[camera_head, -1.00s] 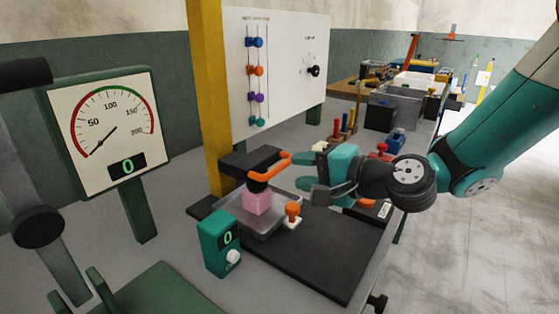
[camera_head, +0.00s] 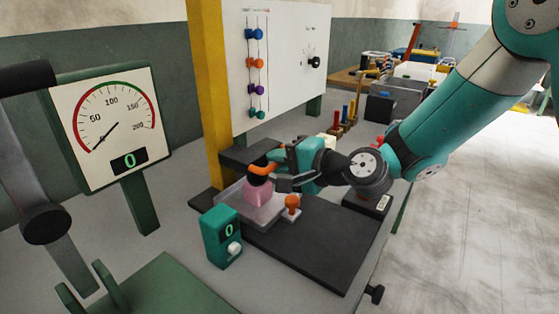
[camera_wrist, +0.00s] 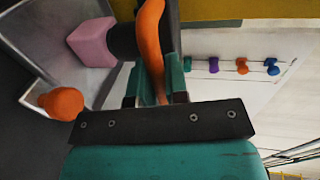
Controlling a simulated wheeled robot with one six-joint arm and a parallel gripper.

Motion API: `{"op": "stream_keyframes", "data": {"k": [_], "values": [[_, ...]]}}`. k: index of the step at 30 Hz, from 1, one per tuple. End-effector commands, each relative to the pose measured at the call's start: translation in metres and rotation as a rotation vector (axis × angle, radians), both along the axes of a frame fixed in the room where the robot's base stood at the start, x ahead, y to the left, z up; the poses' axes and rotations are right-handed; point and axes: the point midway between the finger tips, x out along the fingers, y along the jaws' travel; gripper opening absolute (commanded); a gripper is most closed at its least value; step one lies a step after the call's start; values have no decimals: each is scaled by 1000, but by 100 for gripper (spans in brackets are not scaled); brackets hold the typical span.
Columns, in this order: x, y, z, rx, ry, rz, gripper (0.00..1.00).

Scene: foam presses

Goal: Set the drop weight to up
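The drop weight is a black cylinder (camera_head: 259,180) with a curved orange handle (camera_head: 264,167). It sits low, just above or on a pink foam block (camera_head: 257,194) in a clear tray; I cannot tell whether they touch. In the wrist view the orange handle (camera_wrist: 150,35) runs between my two teal fingers, with the black cylinder (camera_wrist: 124,41) and pink foam (camera_wrist: 92,42) to its left. My gripper (camera_head: 277,170) is around the handle, its fingers apart with a small gap beside the handle. The palm hides the handle's near end.
An orange knob (camera_head: 292,202) stands at the tray's right corner. A teal readout box (camera_head: 221,237) showing 0 stands in front. A yellow post (camera_head: 211,90) and a white board with coloured beads (camera_head: 285,65) stand behind. A gauge (camera_head: 115,125) stands left.

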Motion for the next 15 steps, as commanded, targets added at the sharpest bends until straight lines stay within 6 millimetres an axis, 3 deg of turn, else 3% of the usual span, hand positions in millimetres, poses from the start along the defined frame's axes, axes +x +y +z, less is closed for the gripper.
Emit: {"op": "stream_keyframes", "data": {"k": [4,8,15], "values": [[0,0,2,-1,1,0,0],[0,0,17,-1,-2,0,0],[0,0,79,1,-4,1,0]]}}
